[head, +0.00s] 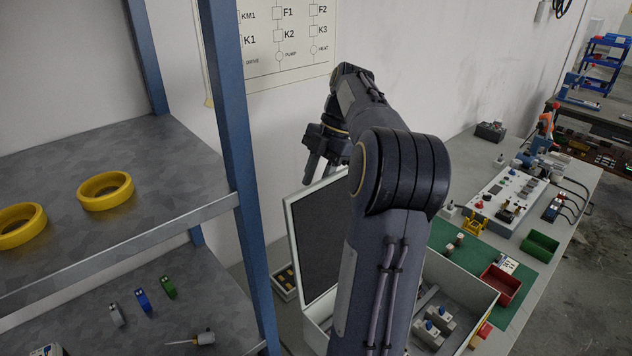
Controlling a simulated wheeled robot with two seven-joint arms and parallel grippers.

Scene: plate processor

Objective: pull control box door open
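The control box (462,277) is a pale open-topped box on the bench, with grey and blue-topped parts inside. Its door (316,236), a pale frame around a dark panel, stands raised at the box's left side, swung away from the opening. My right arm comes up from the bottom and hides part of the box and door. My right gripper (320,173) is above the door's top edge, fingers pointing down and apart, with nothing seen between them. Whether it touches the door I cannot tell. My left gripper is not in view.
A blue-framed metal shelf (120,235) with yellow rings (105,190) stands close on the left. A green mat (510,289) holds a red bin (500,285); a green bin (540,244) is beside it. A white panel device (505,197) sits farther back.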

